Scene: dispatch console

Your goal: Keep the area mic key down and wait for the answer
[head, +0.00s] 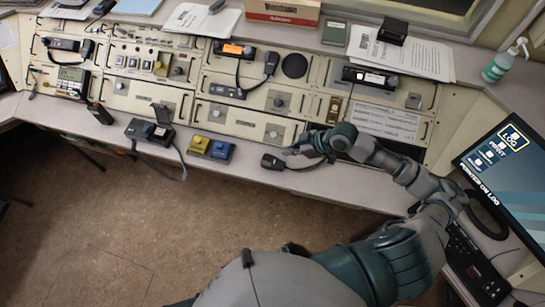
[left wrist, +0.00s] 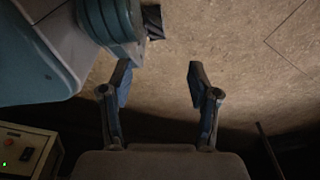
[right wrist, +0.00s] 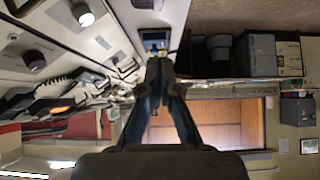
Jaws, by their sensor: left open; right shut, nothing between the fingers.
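I cannot read a label that marks the area mic key. My right gripper (head: 290,152) is shut and empty, low over the ledge, pointing left toward the blue box. In the right wrist view its closed tips (right wrist: 160,66) are just short of a blue box (right wrist: 155,42); contact is unclear. My left gripper (left wrist: 160,75) is open and empty over the floor.
Console panels with knobs, an orange-lit radio (head: 234,49) and a corded handset (head: 271,62) rise behind the ledge. A monitor (head: 505,170) stands at right, near my right arm. Papers (head: 400,52) and a pump bottle (head: 500,65) lie at the back. The floor (head: 110,230) is clear.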

